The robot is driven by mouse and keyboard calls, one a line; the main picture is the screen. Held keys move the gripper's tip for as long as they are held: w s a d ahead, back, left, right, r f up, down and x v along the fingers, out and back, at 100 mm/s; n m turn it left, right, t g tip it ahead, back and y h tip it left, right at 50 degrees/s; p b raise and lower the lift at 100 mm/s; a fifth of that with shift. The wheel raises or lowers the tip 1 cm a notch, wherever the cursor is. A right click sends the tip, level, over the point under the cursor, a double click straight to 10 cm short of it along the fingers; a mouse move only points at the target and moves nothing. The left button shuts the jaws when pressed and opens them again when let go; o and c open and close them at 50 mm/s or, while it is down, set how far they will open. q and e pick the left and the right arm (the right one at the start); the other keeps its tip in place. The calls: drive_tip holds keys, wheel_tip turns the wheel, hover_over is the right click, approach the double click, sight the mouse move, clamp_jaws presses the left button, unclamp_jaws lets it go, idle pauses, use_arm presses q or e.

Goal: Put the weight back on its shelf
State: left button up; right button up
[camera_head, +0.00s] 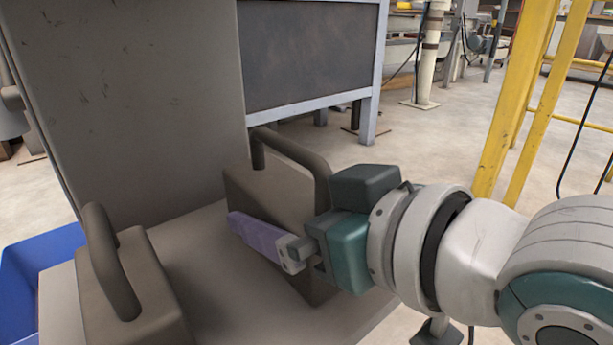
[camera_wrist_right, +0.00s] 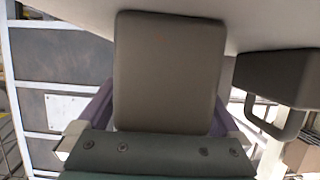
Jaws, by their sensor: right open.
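A grey-brown block weight with a loop handle (camera_head: 290,190) stands upright at the right part of a grey shelf (camera_head: 225,285); it appears to rest on it. My right gripper (camera_head: 250,212) comes in from the right with its jaws open around this weight. One purple finger lies along its near side, and the far finger is hidden behind it. In the right wrist view, the weight (camera_wrist_right: 168,75) sits between the two purple fingers, close to both. The far end of its contact with the shelf is partly hidden. My left gripper is out of view.
A second similar weight (camera_head: 125,290) stands at the shelf's left; it also shows in the right wrist view (camera_wrist_right: 275,80). A tall grey panel (camera_head: 130,100) rises behind the shelf. A blue bin (camera_head: 35,265) is at the left. Yellow posts (camera_head: 515,100) stand behind my right arm.

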drive_tip(key=p+v, duration=0.5)
drive_tip(key=v, duration=0.5)
drive_tip(key=shift+s+d+r, duration=0.15)
drive_tip(key=s+d+f+m+g+h, duration=0.2)
drive_tip(key=s+d+f+g+h, duration=0.1)
drive_tip(key=s+d, duration=0.3)
drive_tip(key=s+d+f+m+g+h, duration=0.3)
drive_tip(key=s+d+f+g+h, duration=0.1)
drive_tip(key=s, duration=0.4)
drive_tip(key=shift+d+f+g+h+p, duration=0.25)
drive_tip(key=shift+d+g+h, duration=0.2)
drive_tip(key=shift+d, duration=0.75)
wheel_tip(320, 180, up, 91)
drive_tip(key=p, duration=9)
drive_tip(key=shift+p, duration=0.35)
drive_tip(key=shift+w+f, duration=0.1)
drive_tip(key=shift+f, duration=0.05)
